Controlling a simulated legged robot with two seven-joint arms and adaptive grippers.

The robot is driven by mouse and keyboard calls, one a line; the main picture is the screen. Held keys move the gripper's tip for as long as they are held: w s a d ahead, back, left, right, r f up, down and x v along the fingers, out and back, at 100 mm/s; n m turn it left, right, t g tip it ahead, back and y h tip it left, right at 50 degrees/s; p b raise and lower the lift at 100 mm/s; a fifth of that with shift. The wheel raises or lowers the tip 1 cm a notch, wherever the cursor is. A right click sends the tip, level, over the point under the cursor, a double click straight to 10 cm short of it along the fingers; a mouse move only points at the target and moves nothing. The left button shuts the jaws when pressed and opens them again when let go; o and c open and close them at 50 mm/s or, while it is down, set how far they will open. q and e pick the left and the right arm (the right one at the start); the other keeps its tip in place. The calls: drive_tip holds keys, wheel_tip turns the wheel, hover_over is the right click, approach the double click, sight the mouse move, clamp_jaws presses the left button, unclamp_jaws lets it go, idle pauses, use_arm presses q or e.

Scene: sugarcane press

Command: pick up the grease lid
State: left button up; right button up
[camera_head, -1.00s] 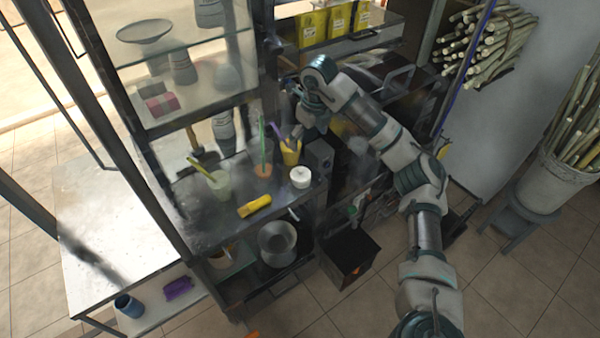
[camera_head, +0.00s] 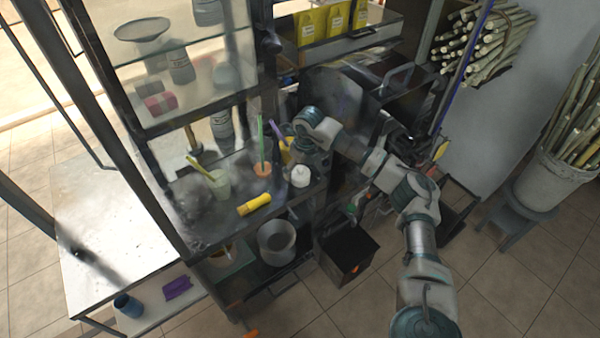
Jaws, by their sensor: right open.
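A small white round tub with a white top (camera_head: 300,177), which looks like the grease container with its lid, stands on the dark shelf near its right edge. My right arm reaches in from the lower right. My right gripper (camera_head: 306,158) points down just behind the white tub, close to its top; whether it touches cannot be told. It is open, and its fingers are small and partly blend with the dark background. My left gripper is not in view.
On the same shelf are a yellow cylindrical object (camera_head: 254,204), a pale green cup with a straw (camera_head: 219,183) and an orange cup (camera_head: 262,170). A yellow cup (camera_head: 285,152) is partly hidden by my right arm. A metal pot (camera_head: 276,240) sits below.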

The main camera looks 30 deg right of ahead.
drive_tip(key=c, duration=0.9)
drive_tip(key=shift+c, duration=0.3)
